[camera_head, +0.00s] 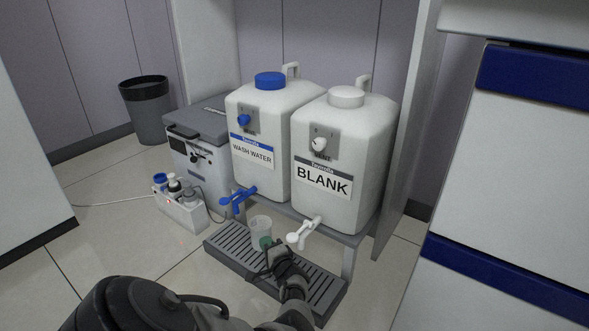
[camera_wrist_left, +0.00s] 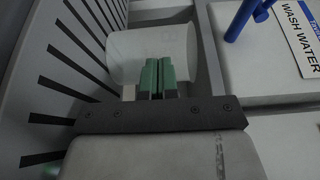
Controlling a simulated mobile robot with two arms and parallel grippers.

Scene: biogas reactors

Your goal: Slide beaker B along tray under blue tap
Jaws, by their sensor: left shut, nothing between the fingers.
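Beaker B (camera_head: 261,228), a clear pale cup, stands on the dark slotted tray (camera_head: 228,247), between the blue tap (camera_head: 238,199) and the white tap (camera_head: 303,233). My left gripper (camera_head: 266,244) is low over the tray, just in front of the beaker. Its green fingertips (camera_wrist_left: 160,76) are shut together with nothing between them. In the left wrist view the beaker (camera_wrist_left: 150,45) lies right beyond the fingertips, close to or touching them. The blue tap (camera_wrist_left: 240,20) shows at the upper right there. My right gripper is not in view.
The wash water container (camera_head: 262,110) and the blank container (camera_head: 340,140) stand on a low grey stand above the tray. A small white rack with bottles (camera_head: 180,208) and a grey cooler box (camera_head: 200,150) are at the left. Open floor lies in front.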

